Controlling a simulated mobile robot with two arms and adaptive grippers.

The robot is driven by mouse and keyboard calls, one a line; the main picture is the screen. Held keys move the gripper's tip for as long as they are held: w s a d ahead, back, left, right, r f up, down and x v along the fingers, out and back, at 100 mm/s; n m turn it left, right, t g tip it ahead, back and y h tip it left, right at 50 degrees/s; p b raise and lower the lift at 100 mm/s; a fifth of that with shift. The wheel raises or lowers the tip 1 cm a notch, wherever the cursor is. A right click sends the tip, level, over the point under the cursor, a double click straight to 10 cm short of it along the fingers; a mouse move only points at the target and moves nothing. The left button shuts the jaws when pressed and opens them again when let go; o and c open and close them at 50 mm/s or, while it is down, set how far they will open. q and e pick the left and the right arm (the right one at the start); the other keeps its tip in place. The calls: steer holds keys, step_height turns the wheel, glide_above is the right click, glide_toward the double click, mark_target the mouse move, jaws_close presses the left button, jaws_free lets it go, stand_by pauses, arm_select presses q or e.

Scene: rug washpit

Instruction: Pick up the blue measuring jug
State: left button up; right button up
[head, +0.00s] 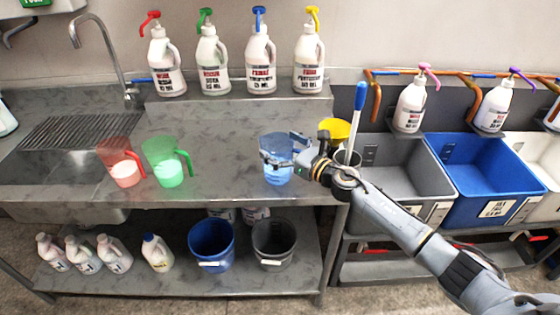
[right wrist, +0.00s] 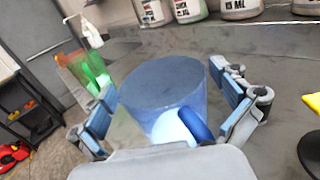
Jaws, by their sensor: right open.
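The translucent blue measuring jug (head: 277,174) stands upright on the steel counter, with liquid in its lower part. My right gripper (head: 284,155) reaches it from the right, its fingers near the jug's upper part. In the right wrist view the jug (right wrist: 165,85) sits between the two spread fingers of the open gripper (right wrist: 170,108), with its blue handle (right wrist: 196,124) facing the palm. I cannot tell whether either finger touches the jug. My left gripper is not in view.
A red jug (head: 122,170) and a green jug (head: 163,167) stand left on the counter (head: 220,185). Several pump bottles line the shelf behind. A yellow item (head: 334,127) and a grey container with a blue-handled tool (head: 359,105) are close to my right arm.

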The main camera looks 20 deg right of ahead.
steer(key=shift+c, duration=0.8)
steer(key=shift+r, duration=0.1)
steer(key=c, duration=1.5)
steer(key=shift+o, duration=0.2)
